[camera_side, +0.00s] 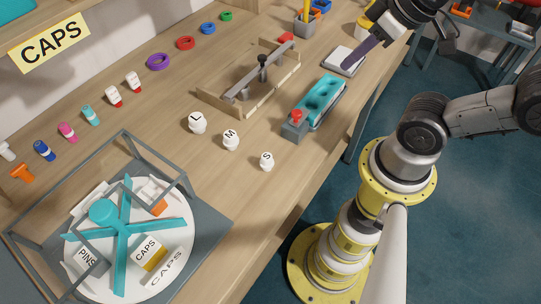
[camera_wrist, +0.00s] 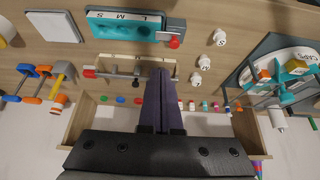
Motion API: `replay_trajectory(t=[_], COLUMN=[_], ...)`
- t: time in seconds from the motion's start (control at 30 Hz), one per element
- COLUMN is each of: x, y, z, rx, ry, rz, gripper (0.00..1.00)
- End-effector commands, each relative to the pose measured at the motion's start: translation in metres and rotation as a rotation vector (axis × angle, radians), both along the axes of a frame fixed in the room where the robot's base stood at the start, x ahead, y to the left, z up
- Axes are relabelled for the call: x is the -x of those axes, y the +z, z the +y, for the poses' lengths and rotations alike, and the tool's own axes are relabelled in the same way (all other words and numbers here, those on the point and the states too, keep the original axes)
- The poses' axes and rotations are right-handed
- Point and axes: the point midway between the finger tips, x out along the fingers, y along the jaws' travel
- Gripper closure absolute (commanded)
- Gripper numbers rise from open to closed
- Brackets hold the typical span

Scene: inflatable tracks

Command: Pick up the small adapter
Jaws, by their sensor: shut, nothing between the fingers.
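The small adapter, a white cap-like piece marked S (camera_side: 266,161), stands on the wooden table near its front edge, the nearest to that edge of three white lettered pieces. In the wrist view it appears to be the uppermost white piece (camera_wrist: 219,37). The M piece (camera_side: 231,140) and the L piece (camera_side: 197,122) stand in a row beyond it. My gripper (camera_side: 347,67) has long purple fingers, pressed together and empty. It is above the table near a white pad, well away from the small adapter. The fingers also show in the wrist view (camera_wrist: 161,72).
A teal block with slots (camera_side: 321,98) and a red-knobbed grey part lie between my gripper and the small adapter. A wooden tray with a lever (camera_side: 250,82) is behind. A grey-framed turntable (camera_side: 124,183) stands front left. Bare table surrounds the adapters.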

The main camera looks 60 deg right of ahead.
Motion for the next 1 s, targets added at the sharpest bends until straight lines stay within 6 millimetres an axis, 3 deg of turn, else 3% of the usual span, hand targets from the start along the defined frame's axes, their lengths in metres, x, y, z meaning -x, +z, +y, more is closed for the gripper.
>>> replay_trajectory(t=[0.43, 0.83, 0.87, 1.0], x=[0.0, 0.0, 0.0, 0.0], y=[0.0, 0.0, 0.0, 0.0], z=[0.0, 0.0, 0.0, 0.0], rx=[0.0, 0.0, 0.0, 0.0], ry=[0.0, 0.0, 0.0, 0.0], rz=[0.0, 0.0, 0.0, 0.0], gripper=[1.0, 0.3, 0.26, 0.26])
